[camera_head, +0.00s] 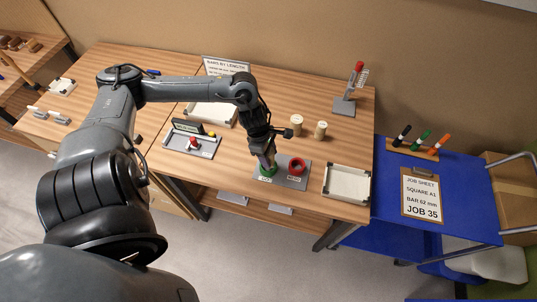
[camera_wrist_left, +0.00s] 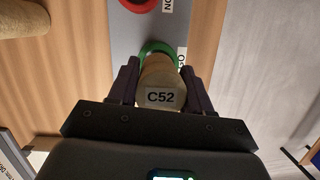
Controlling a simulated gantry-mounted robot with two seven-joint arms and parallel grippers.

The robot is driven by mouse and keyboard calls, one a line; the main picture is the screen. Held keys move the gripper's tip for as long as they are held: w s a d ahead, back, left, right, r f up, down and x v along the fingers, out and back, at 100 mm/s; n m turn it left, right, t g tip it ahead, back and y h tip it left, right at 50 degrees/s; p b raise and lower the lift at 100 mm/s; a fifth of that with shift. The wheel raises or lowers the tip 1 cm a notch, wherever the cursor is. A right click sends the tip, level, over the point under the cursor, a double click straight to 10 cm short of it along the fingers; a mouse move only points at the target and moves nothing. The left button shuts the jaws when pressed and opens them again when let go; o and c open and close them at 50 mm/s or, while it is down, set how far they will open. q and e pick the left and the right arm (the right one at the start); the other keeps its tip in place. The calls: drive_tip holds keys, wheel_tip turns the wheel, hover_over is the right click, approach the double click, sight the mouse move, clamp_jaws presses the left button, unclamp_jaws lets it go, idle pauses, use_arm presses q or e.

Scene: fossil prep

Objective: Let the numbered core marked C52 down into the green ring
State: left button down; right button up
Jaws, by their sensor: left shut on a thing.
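My left gripper (camera_head: 266,160) is over the green ring (camera_head: 267,171) on the grey plate (camera_head: 283,180). In the left wrist view, my left gripper (camera_wrist_left: 160,80) is shut on a tan core (camera_wrist_left: 160,80) with the label C52 facing the camera. The core's far end overlaps the green ring (camera_wrist_left: 158,48); whether it is inside the ring or just above it I cannot tell. The red ring (camera_head: 297,167) sits on the same plate, right of the green one, and shows in part in the wrist view (camera_wrist_left: 140,4). My right gripper is not in view.
Two other tan cores, a left one (camera_head: 296,125) and a right one (camera_head: 320,130), stand behind the plate. A white tray (camera_head: 347,184) lies to the right. A grey stand with a red top (camera_head: 346,104) is at the back right.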

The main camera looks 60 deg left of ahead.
use_arm(q)
drive_tip(key=shift+b, duration=0.65)
idle(0.9)
drive_tip(key=shift+f+b, duration=1.95)
drive_tip(key=shift+b, duration=0.05)
drive_tip(key=shift+r, duration=0.15)
idle(0.5)
drive_tip(key=shift+r+p, duration=1.75)
drive_tip(key=shift+r, duration=0.85)
